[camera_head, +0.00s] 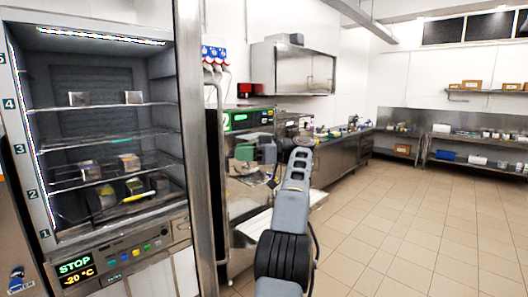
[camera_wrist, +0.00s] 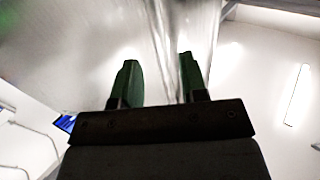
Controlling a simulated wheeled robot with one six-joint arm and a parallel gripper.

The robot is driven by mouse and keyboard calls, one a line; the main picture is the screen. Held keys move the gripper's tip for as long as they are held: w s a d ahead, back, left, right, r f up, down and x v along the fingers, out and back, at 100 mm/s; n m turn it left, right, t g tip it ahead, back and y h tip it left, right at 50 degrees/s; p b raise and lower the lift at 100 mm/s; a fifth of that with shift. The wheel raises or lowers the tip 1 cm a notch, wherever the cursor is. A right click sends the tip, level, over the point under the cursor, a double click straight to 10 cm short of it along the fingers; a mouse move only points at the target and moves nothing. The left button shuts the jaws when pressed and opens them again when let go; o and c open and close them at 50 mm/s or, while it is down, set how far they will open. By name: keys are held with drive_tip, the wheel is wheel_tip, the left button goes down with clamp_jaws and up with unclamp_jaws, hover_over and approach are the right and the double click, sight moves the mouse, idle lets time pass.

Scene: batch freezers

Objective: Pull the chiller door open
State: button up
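The chiller (camera_head: 110,110) stands at the left in the head view, its lit interior and wire shelves visible. A tall steel panel (camera_head: 190,150), seen nearly edge-on, stands at its right side and looks like the door standing open; I cannot tell how far. A long vertical bar (camera_head: 221,180), perhaps its handle, runs down the panel's right side. My gripper (camera_wrist: 157,60) is open in the wrist view, its two dark green fingers apart before a blurred steel surface (camera_wrist: 90,35). Nothing is clearly held, and contact cannot be told.
The chiller's control panel (camera_head: 120,255) shows STOP and -20 °C. Small boxes sit on its shelves. The tiled floor (camera_head: 430,220) at the right is clear.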

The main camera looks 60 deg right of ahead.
drive_tip(key=p+v, duration=0.2)
drive_tip(key=v, duration=0.5)
drive_tip(key=shift+s+d, duration=0.2)
drive_tip(key=shift+s, duration=0.05)
drive_tip(key=shift+c, duration=0.3)
